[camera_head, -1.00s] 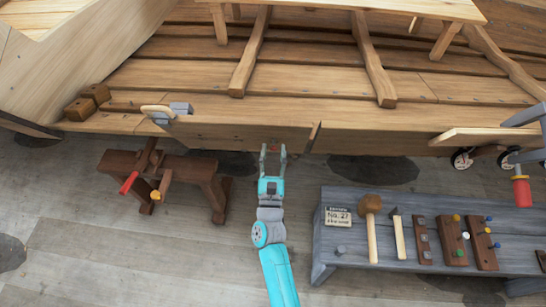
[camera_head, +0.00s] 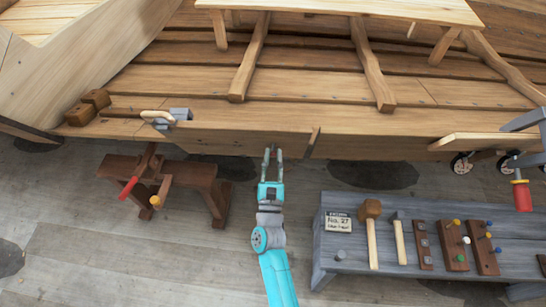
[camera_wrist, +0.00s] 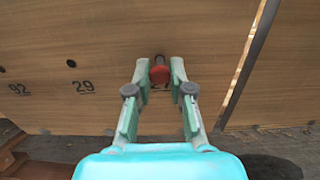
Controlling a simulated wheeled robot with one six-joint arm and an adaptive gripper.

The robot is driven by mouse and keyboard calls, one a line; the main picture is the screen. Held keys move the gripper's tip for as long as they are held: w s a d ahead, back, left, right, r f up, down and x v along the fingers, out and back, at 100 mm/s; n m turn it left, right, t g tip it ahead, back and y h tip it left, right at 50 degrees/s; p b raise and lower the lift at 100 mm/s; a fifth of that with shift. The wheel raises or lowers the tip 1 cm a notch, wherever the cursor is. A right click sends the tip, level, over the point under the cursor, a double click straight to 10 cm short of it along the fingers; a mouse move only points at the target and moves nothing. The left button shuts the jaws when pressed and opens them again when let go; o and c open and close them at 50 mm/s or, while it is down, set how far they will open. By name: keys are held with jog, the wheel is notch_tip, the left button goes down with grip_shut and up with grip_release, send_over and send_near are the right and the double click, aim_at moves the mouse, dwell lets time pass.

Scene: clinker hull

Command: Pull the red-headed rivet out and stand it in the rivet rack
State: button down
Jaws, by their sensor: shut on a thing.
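The red-headed rivet (camera_wrist: 159,73) shows in the wrist view between my fingertips, in front of the hull plank (camera_wrist: 60,45). A dark piece shows just beyond its red head, at the plank; I cannot tell how deep the rivet sits. My gripper (camera_wrist: 159,76) is shut on the rivet. In the head view my gripper (camera_head: 273,150) reaches up to the hull's lower plank (camera_head: 230,140), and its fingers largely hide the rivet. The rivet rack is probably one of the dark wooden blocks on the grey bench; the block with colored pegs (camera_head: 454,246) stands there.
The grey bench (camera_head: 330,262) at right also carries a mallet (camera_head: 371,209), a No. 27 card (camera_head: 338,221) and another pegged block (camera_head: 482,248). A brown sawhorse (camera_head: 205,172) with red and orange handles stands left. Floor between them is clear.

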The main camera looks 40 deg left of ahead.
jog(key=shift+s+f, duration=0.1)
jog(key=shift+v, duration=2.4)
jog(key=w+d+m+t+h, duration=0.25)
jog(key=w+d+h, duration=0.3)
jog(key=d, duration=0.45)
jog(key=w+d+m+t+h, duration=0.1)
jog(key=w+d+m+h, duration=0.25)
jog(key=w+d, duration=0.5)
jog(key=w+d+m+h, duration=0.1)
jog(key=d+h, duration=0.4)
jog(key=d, duration=0.7)
jog(key=w+d+f+m+h, duration=0.1)
jog(key=d+m+h, duration=0.2)
jog(key=d, duration=1)
jog(key=shift+w+d+f+g+h, duration=0.15)
jog(key=shift+d+f+g+h, duration=0.15)
jog(key=shift+h, duration=0.6)
jog(key=shift+w, duration=0.1)
